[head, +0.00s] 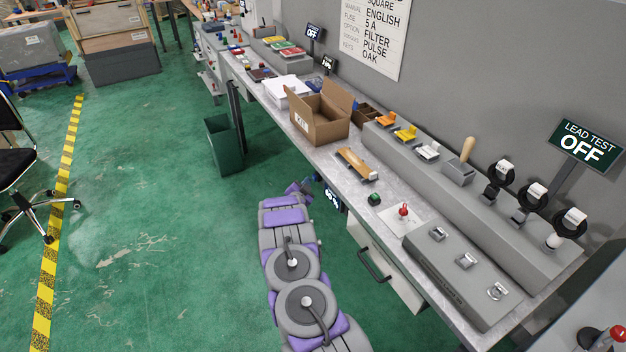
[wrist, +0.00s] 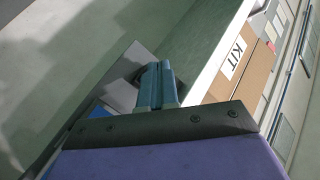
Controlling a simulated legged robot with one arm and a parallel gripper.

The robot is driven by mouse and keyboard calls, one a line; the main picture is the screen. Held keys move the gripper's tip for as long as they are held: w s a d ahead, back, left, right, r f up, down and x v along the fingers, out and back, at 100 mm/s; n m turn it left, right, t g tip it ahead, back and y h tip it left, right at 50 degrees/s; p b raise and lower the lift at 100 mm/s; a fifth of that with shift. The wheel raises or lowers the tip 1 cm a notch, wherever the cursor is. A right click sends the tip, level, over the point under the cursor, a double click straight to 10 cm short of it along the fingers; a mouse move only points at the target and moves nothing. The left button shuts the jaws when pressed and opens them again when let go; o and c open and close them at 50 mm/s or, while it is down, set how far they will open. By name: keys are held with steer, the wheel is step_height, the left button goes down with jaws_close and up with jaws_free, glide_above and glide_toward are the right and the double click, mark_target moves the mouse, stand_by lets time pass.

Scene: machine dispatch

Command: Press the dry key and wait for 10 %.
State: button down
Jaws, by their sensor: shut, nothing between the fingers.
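No key labelled dry can be made out in either view. A small dark display (head: 331,196) hangs at the front edge of the workbench, partly hidden; its light characters are too small to read surely. My gripper (head: 306,186) is beside this display, in front of the bench edge. In the wrist view my gripper's fingers (wrist: 157,84) are shut with nothing between them. Two more small dark displays, one at the wall (head: 314,32) and one lower (head: 329,65), stand farther along the bench; their text is unclear.
An open cardboard box (head: 321,127) stands on the bench; a KIT label shows in the wrist view (wrist: 233,60). The lead test sign (head: 586,145) reads OFF.

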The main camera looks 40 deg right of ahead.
steer(key=shift+w+a, duration=0.1)
steer(key=shift+a, duration=0.25)
steer(key=shift+a, duration=0.1)
steer(key=a, duration=0.2)
steer(key=w+a, duration=0.1)
steer(key=a, duration=0.1)
steer(key=shift+a, duration=0.35)
steer(key=shift+w, duration=0.1)
stand_by(0.7)
